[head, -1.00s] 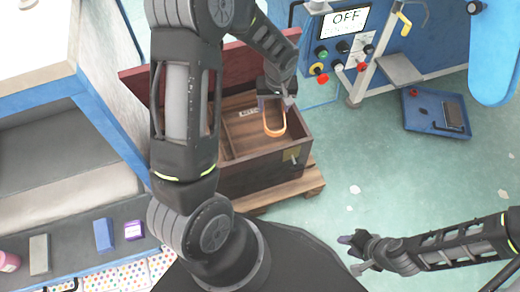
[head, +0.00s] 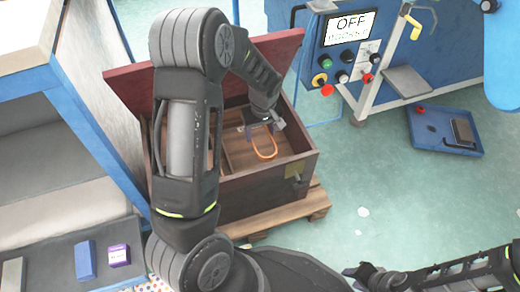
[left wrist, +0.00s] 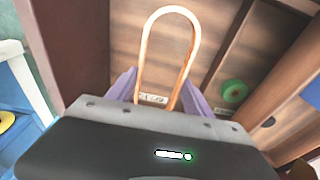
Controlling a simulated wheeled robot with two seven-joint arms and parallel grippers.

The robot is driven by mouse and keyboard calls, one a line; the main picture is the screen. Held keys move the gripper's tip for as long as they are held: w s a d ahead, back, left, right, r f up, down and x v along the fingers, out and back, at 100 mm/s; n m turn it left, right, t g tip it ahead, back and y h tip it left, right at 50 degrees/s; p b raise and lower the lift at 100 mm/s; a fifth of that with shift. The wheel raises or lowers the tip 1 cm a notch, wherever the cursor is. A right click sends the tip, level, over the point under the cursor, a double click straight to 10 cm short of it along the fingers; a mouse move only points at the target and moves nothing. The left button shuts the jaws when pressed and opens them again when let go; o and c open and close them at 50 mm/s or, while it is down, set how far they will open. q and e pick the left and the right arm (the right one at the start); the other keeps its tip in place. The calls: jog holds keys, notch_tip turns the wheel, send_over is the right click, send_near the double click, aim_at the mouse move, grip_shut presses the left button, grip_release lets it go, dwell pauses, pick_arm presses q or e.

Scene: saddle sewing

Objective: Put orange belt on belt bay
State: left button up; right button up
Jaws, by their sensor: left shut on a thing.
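The orange belt (head: 265,150) is a narrow loop hanging from my left gripper (head: 259,120), over the open wooden box (head: 262,197). In the left wrist view the belt (left wrist: 144,48) stands out between the two purple fingers of my left gripper (left wrist: 160,92), which is shut on it. Beyond it lies a wooden compartment (left wrist: 125,40) with a small white label (left wrist: 152,98), too small to read. I cannot tell whether the belt touches the compartment floor. My right gripper (head: 360,274) is low at the bottom right, away from the box; its finger opening is unclear.
The box's red lid (head: 130,95) stands open behind it, and dividers split its inside. A green ring (left wrist: 234,91) sits in a neighbouring compartment. A blue machine (head: 350,60) stands behind right, a blue tray (head: 445,130) lies on the floor.

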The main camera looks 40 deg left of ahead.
aim_at(260, 151)
pick_arm(q)
jog(key=shift+f, duration=1.2)
pick_arm(e)
jog(key=shift+w+f, duration=0.1)
jog(key=shift+f, duration=0.45)
